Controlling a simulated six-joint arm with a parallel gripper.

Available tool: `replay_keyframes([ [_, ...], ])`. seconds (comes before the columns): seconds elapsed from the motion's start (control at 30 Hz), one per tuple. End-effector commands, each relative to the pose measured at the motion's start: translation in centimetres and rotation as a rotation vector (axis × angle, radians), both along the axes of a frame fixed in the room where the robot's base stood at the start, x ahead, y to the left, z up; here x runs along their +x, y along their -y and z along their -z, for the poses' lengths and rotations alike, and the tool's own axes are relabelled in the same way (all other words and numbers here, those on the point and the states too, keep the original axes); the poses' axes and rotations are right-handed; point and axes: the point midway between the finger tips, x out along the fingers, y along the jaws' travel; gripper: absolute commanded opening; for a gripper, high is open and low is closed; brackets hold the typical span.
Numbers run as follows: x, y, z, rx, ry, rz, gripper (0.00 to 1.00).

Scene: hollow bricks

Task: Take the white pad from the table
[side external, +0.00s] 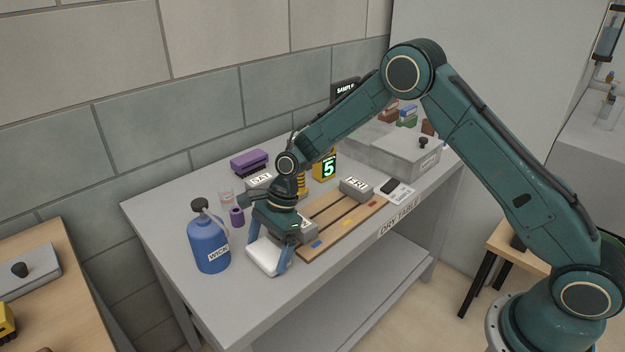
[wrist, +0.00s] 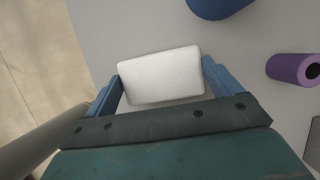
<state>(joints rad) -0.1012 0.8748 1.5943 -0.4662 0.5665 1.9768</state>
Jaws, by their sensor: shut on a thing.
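The white pad (side external: 265,256) is at the front left part of the grey table (side external: 165,220), beside the wooden board. My gripper (side external: 268,258) points down, with its blue fingers on either side of the pad, and is shut on it. In the wrist view the pad (wrist: 160,76) lies between the two fingers (wrist: 160,84), its short ends against them. I cannot tell whether the pad touches the table or is slightly raised.
A blue jug (side external: 209,245) labelled WICK stands just left of my gripper. A purple roll (side external: 237,217) is behind it. A wooden board (side external: 335,228) with grey blocks, one marked FRI (side external: 356,187), lies to the right. A grey lidded box (side external: 405,155) stands farther back.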

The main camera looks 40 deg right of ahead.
Motion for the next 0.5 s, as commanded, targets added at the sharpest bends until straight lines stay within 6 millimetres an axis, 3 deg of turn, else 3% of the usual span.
replay_keyframes([
  [0.27,0.1,0.0,-3.6,0.000,0.005,0.001,0.68],
  [0.5,0.1,0.0,-8.6,0.001,0.007,0.001,0.68],
])
